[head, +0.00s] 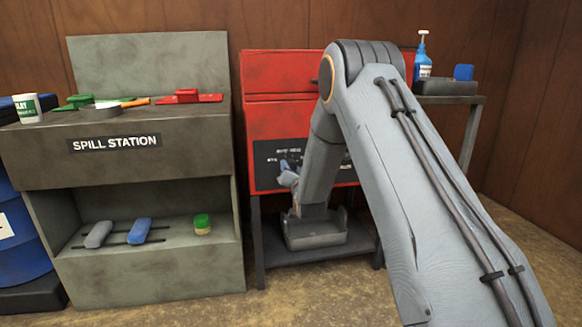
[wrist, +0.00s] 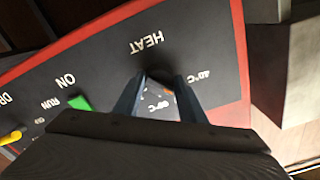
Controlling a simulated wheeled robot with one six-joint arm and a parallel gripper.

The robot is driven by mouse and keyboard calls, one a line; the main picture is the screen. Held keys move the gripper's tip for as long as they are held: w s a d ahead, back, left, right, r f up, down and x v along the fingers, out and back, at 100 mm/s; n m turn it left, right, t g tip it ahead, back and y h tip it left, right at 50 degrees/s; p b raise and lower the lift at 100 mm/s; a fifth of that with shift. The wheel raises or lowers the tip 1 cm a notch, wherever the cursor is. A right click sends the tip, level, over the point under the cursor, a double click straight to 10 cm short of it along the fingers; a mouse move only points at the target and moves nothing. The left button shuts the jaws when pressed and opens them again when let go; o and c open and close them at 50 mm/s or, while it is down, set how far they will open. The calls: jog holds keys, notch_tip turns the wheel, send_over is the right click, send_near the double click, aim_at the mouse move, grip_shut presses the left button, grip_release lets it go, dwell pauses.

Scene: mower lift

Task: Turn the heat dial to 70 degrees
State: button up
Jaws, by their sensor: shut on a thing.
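The heat dial (wrist: 160,75) is a dark round knob below the upside-down HEAT lettering on the black control panel (wrist: 100,65) in the wrist view. My gripper (wrist: 157,84) is shut on it, with one finger on each side. The fingers hide much of the dial and I cannot read its pointer. Upside-down degree markings show between and to the right of the fingers, one reading about 40 °C. In the head view my gripper (head: 289,174) is at the panel (head: 268,160) on the red machine (head: 280,110), partly hidden by my arm.
A green switch (wrist: 80,104) by ON and RUN and a yellow knob (wrist: 12,137) sit on the same panel. A grey tray (head: 312,238) is below the machine's front. The grey spill station (head: 150,180) stands left and a side table (head: 450,99) right.

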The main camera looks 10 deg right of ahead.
jog(key=m+p, duration=0.2)
jog(key=m, duration=0.3)
jog(key=shift+m, duration=0.3)
jog(key=shift+m+p, duration=2.25)
jog(key=shift+m, duration=5.35)
jog(key=o, duration=1)
jog(key=shift+s, duration=0.1)
jog(key=s+p, duration=0.1)
jog(key=s, duration=0.6)
jog(key=shift+s+p, duration=0.3)
